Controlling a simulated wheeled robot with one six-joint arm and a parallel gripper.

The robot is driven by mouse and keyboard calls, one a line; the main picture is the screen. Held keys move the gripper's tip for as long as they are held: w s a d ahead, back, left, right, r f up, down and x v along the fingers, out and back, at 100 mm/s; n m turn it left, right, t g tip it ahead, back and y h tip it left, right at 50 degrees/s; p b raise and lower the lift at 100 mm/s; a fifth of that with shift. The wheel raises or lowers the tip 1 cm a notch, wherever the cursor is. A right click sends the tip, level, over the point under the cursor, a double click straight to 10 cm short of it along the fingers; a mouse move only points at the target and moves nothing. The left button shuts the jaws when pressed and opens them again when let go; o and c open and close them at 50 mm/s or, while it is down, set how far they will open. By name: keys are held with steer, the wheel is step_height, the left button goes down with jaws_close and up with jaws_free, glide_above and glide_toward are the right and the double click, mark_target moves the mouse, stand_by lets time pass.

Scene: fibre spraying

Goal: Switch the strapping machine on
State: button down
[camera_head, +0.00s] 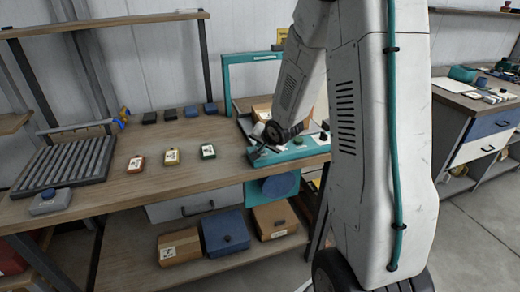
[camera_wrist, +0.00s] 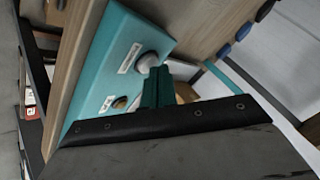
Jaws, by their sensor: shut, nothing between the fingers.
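The strapping machine is teal, with an upright arch (camera_head: 228,85) and a front panel (camera_head: 290,153) at the table's front right edge. A cardboard box (camera_head: 262,111) sits within the machine. In the head view my arm hides part of the machine.
The wooden table (camera_head: 115,187) holds several small labelled boxes and dark blocks. A roller rack (camera_head: 65,160) and a grey button box (camera_head: 48,202) are at left. Boxes (camera_head: 225,231) sit on the shelf below. Another bench (camera_head: 470,102) stands at right.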

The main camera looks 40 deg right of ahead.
stand_by(0.4)
steer(key=shift+r, duration=0.45)
steer(key=shift+r, duration=2.95)
